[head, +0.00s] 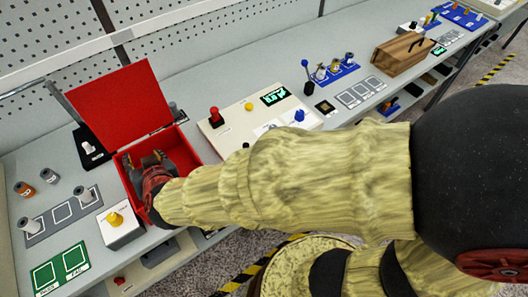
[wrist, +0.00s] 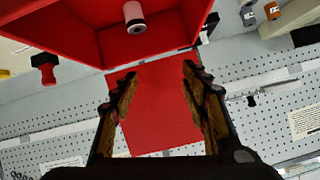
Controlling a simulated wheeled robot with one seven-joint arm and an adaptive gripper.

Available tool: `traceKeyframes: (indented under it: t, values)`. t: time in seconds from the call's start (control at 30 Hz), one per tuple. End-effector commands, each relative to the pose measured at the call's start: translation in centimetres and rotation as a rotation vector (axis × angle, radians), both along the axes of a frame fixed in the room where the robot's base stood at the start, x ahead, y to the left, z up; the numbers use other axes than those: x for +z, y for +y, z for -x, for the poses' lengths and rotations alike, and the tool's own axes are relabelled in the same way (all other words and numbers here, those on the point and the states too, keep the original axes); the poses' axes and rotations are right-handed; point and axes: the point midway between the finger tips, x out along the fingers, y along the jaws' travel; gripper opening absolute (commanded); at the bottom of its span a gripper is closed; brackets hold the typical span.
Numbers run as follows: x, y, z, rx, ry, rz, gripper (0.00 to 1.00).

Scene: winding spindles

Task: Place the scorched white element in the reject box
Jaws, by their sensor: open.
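The red box (head: 192,157) stands on the left part of the bench with its red lid (head: 122,98) raised; the box also shows in the wrist view (wrist: 70,28). A whitish cylinder (wrist: 134,20) with a dark centre and brownish end is inside it; scorching cannot be told for certain. My gripper (head: 145,158) is at the box opening in the head view and hides much of its inside. In the wrist view my gripper (wrist: 160,72) is open, with nothing between the fingers and the cylinder apart from them.
An orange-brown cylinder (head: 24,189) and a grey cylinder (head: 48,176) stand left of the box. A grey tray (head: 38,227), a box with a yellow knob (head: 120,229) and green pads (head: 45,274) lie near. A panel with a red button (head: 214,117) stands right.

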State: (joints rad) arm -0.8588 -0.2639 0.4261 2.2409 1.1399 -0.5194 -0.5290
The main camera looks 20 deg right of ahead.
Motion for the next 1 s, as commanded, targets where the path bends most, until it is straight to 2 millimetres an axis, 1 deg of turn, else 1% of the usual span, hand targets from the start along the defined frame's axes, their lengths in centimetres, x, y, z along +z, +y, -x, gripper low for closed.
traceKeyframes:
  t: [0.03, 0.1, 0.17, 0.27, 0.3, 0.37, 0.4, 0.47, 0.5, 0.57, 0.6, 0.7, 0.8, 0.83, 0.9, 1.0]
  values:
    - [2.1, -1.2, -0.7, 0.025, 0.009, -0.042, 0.46]
    - [4.2, -2.6, -0.7, 0.076, 0.031, -0.075, 0.46]
    - [5.6, -4.1, -0.3, 0.112, 0.055, -0.087, 0.46]
    - [7.3, -7.5, 1.1, 0.155, 0.103, -0.075, 0.46]
    - [7.7, -9.2, 1.9, 0.162, 0.128, -0.060, 0.46]
    - [8.1, -11.9, 3.3, 0.165, 0.166, -0.027, 0.46]
    - [8.2, -13.9, 4.3, 0.159, 0.196, -0.001, 0.46]
    - [8.2, -17.1, 6.2, 0.136, 0.245, 0.043, 0.46]
    - [8.1, -19.2, 7.4, 0.115, 0.279, 0.075, 0.46]
    - [7.8, -22.4, 9.5, 0.073, 0.332, 0.120, 0.46]
    - [7.7, -24.3, 10.8, 0.042, 0.365, 0.150, 0.46]
    - [7.3, -28.3, 13.8, -0.034, 0.439, 0.209, 0.46]
    - [7.1, -30.8, 15.8, -0.089, 0.488, 0.245, 0.46]
    - [7.0, -31.2, 16.2, -0.100, 0.497, 0.252, 0.46]
    - [6.9, -31.8, 16.8, -0.115, 0.512, 0.261, 0.46]
    - [6.9, -32.0, 17.0, -0.119, 0.517, 0.264, 0.46]
